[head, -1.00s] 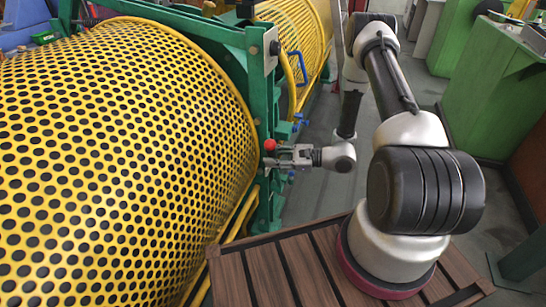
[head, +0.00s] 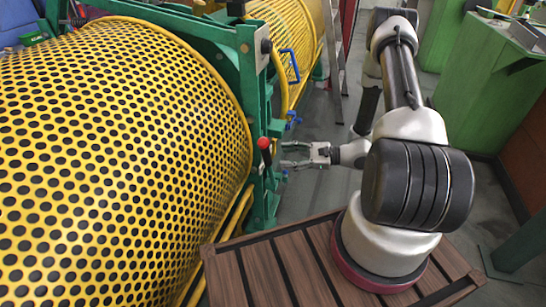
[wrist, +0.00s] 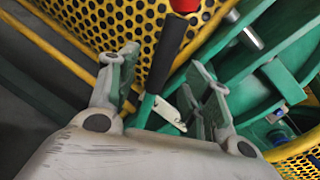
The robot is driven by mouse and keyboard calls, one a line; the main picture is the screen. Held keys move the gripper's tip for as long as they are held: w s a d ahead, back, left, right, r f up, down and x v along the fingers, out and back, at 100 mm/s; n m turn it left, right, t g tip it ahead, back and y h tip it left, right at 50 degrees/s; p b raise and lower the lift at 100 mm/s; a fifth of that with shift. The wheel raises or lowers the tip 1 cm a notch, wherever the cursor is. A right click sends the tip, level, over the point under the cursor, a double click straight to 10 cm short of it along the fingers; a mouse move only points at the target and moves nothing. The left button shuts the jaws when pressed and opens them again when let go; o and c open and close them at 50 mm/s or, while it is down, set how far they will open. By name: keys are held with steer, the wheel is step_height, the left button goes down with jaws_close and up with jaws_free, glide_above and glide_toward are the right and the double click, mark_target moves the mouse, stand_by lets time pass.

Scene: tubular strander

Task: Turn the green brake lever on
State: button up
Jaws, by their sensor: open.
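The brake lever has a red knob (head: 264,143) on a black grip (head: 266,157), and stands at the green frame beside the yellow drum. In the wrist view, the black grip (wrist: 167,52) slants up to the red knob (wrist: 185,4), and its green lower shaft (wrist: 145,109) shows between my fingers. My gripper (head: 284,155) is open, just right of the lever in the head view, pointing at it. It also shows in the wrist view (wrist: 164,64), with fingers on both sides of the lever's line. I see no finger closed on the lever; contact cannot be told.
The perforated yellow drum (head: 120,150) fills the left. The green frame (head: 246,90) rises beside the lever. A blue handle (head: 290,66) is on the guard behind. A silver tag (wrist: 188,103) hangs near the lever shaft. Grey floor (head: 325,130) lies open behind my gripper.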

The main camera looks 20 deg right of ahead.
steer(key=shift+v, duration=2)
steer(key=shift+f, duration=0.1)
steer(key=s+r+n+g, duration=0.25)
steer(key=s+g, duration=0.45)
steer(key=s, duration=0.5)
steer(key=s+d+r+n+g+h, duration=0.1)
steer(key=s+d+r+n+h, duration=0.2)
steer(key=r, duration=0.4)
steer(key=s+d+r+n+g+h, duration=0.1)
steer(key=d+r+n+h, duration=0.2)
steer(key=r+n+h, duration=0.3)
steer(key=s+d+r+n+h, duration=0.2)
steer(key=s+r+n+h, duration=0.1)
steer(key=r, duration=0.5)
steer(key=a+r+n+t+h, duration=0.1)
steer(key=r+n+t, duration=0.1)
steer(key=r, duration=0.4)
steer(key=s+a+r+n+t+h, duration=0.1)
steer(key=a+r+n+t, duration=0.1)
steer(key=r+t, duration=0.2)
step_height(320, 180, up, 3)
steer(key=shift+s+f+n+h, duration=0.1)
steer(key=shift+s+n+h, duration=0.1)
steer(key=shift+n+h, duration=0.15)
